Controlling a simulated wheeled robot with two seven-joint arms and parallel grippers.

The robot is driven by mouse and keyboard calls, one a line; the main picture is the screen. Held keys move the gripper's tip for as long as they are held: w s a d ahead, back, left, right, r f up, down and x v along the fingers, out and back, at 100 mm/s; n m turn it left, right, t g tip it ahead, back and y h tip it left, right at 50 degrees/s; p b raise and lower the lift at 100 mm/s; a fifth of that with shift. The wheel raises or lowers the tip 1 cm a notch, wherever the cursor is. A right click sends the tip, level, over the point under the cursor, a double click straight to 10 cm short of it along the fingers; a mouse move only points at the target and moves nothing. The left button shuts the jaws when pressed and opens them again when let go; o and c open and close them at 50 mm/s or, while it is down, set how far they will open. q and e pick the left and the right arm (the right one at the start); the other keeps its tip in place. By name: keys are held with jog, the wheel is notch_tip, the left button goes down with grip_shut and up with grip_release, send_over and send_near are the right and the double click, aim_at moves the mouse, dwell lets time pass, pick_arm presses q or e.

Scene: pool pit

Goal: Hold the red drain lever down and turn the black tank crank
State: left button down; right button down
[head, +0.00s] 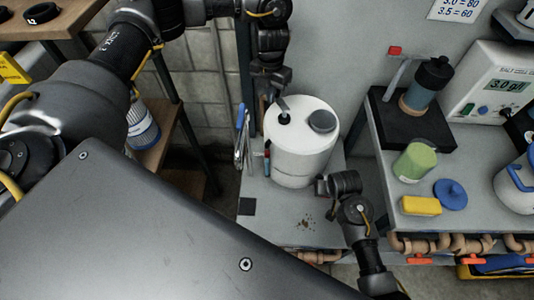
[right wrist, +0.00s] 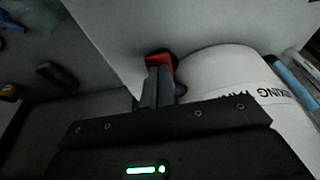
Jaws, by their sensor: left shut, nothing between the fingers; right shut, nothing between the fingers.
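The white tank (head: 300,155) stands on the low grey bench in the head view; its printed side also shows in the right wrist view (right wrist: 215,75). On its top are a dark crank hub (head: 284,118) and a grey round lid. My left gripper (head: 279,100) points down at the hub from above, fingers together; I cannot tell whether it touches the crank, which it partly covers. My right gripper (head: 322,186) is low at the tank's right side. In the right wrist view, its shut fingers (right wrist: 153,85) overlap the red drain lever (right wrist: 158,63); contact is unclear. The head view hides this lever.
Hanging tools (head: 241,140) are close left of the tank. A grey counter at right holds a black pump stand (head: 410,125), a green cup (head: 415,162), a yellow sponge (head: 420,206) and a blue cap (head: 450,193). Copper pipes run under its front edge.

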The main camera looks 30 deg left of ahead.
pick_arm(q)
notch_tip(320, 180, up, 8)
dwell(0.8)
pick_arm(e)
notch_tip(320, 180, up, 7)
dwell(1.0)
dwell(0.4)
